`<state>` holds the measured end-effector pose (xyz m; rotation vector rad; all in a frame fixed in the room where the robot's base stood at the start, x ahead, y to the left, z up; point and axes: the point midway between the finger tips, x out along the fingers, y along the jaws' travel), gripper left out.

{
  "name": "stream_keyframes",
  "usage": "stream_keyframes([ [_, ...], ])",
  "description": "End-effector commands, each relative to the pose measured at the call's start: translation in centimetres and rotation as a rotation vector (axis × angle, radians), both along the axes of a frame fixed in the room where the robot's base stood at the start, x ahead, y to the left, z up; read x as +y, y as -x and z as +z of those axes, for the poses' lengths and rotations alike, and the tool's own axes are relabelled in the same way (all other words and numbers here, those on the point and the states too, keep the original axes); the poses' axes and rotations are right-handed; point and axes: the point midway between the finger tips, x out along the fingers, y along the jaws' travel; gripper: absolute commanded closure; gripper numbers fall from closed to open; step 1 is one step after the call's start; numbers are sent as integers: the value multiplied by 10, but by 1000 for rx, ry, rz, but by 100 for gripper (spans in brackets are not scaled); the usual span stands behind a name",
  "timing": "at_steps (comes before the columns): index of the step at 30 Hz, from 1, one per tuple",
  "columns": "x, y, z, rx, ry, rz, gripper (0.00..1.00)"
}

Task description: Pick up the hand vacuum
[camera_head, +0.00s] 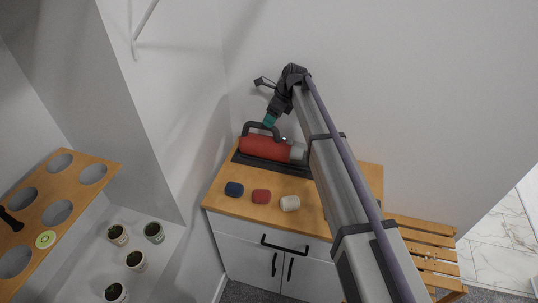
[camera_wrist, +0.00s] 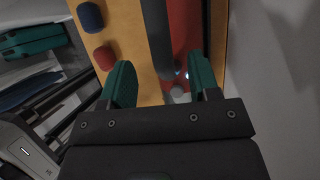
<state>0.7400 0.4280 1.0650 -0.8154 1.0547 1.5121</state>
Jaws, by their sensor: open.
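The hand vacuum (camera_head: 265,148) has a red body, a grey end and a black handle. It lies on a dark base (camera_head: 240,158) on a wooden cabinet top (camera_head: 222,200). My gripper (camera_head: 269,121), with teal fingers, is just above the handle in the head view. In the wrist view my gripper (camera_wrist: 160,60) is open, and the dark handle (camera_wrist: 157,38) runs between the fingers. The red vacuum body (camera_wrist: 184,28) lies beyond it. I cannot tell how deep the handle sits between the fingers. My arm hides the cabinet's right part.
Blue (camera_head: 234,189), red (camera_head: 261,196) and white (camera_head: 290,203) small items line the cabinet's front. A wall stands close behind. A slatted wooden bench (camera_head: 425,240) is at right. A wooden shelf with round holes (camera_head: 75,205) and several potted plants (camera_head: 136,260) are at left.

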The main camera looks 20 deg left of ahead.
Motion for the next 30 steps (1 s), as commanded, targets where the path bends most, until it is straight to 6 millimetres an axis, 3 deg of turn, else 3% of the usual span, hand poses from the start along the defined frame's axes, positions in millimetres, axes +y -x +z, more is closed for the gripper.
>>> stream_keyframes([
  [2, 2, 0, -4, 0, 0, 0, 44],
  [9, 18, 7, -48, -1, 0, 2, 44],
  [17, 20, 8, -44, -1, 0, 1, 45],
  [30, 20, 8, -44, 0, 0, 1, 87],
])
